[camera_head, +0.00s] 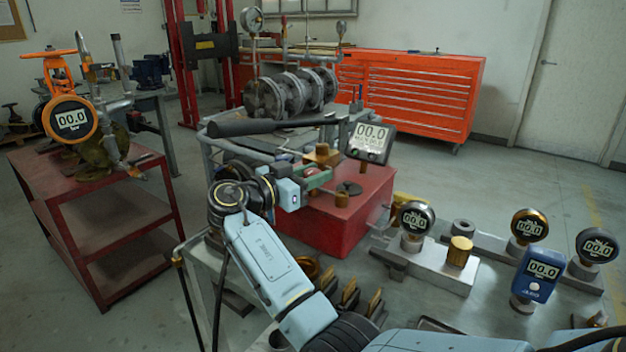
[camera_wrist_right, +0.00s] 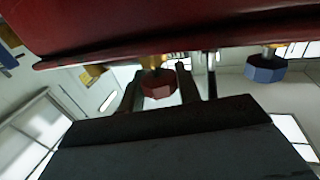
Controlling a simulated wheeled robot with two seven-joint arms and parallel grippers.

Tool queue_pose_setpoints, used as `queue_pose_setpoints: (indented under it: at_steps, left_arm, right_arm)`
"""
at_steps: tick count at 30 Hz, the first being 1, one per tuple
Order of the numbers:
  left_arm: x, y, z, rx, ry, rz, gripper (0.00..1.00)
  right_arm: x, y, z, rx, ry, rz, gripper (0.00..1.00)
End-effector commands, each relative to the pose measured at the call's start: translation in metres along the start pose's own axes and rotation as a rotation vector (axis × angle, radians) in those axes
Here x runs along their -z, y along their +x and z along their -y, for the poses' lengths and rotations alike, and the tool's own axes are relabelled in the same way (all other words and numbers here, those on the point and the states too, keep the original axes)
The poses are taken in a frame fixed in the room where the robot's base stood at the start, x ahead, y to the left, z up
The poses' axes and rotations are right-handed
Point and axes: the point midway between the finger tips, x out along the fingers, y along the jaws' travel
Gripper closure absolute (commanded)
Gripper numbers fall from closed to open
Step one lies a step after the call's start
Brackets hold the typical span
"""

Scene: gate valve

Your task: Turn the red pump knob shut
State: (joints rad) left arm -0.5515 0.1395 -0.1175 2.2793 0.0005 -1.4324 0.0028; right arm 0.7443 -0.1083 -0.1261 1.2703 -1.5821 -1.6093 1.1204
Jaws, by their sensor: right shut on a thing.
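The red knob (camera_wrist_right: 159,84) shows in the right wrist view as a faceted dark red cap on a brass stem, below the edge of a red housing (camera_wrist_right: 150,28). My right gripper (camera_wrist_right: 158,80) has one finger on each side of the knob and is shut on it. The knob itself is hard to make out there. My left gripper is not in view.
A blue faceted knob (camera_wrist_right: 265,68) hangs to the right of the red one. Several gauges stand on metal blocks (camera_head: 440,268) at the right. A red cart (camera_head: 95,180) with an orange gauge (camera_head: 70,120) is at the left. Pipework (camera_head: 290,92) stands behind the pump.

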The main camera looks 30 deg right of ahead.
Motion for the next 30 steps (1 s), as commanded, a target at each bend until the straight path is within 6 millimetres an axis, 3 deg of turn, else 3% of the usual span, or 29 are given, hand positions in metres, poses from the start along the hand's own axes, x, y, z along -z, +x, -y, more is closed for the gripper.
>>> queue_pose_setpoints:
  at_steps: [16,17,21,30]
  left_arm:
    - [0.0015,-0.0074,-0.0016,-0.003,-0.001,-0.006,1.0]
    - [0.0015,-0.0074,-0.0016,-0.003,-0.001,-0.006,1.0]
    - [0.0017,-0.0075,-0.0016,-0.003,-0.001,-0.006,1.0]
    - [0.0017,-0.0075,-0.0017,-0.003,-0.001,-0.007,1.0]
  right_arm:
    - [0.0004,-0.0004,0.0002,-0.011,0.0,0.0,0.89]
    - [0.0005,-0.0003,0.0002,-0.011,0.0,0.0,0.65]
    - [0.0005,-0.0003,0.0002,-0.011,0.0,0.0,0.47]
    - [0.0003,-0.0011,0.0002,-0.011,0.0,0.0,0.45]
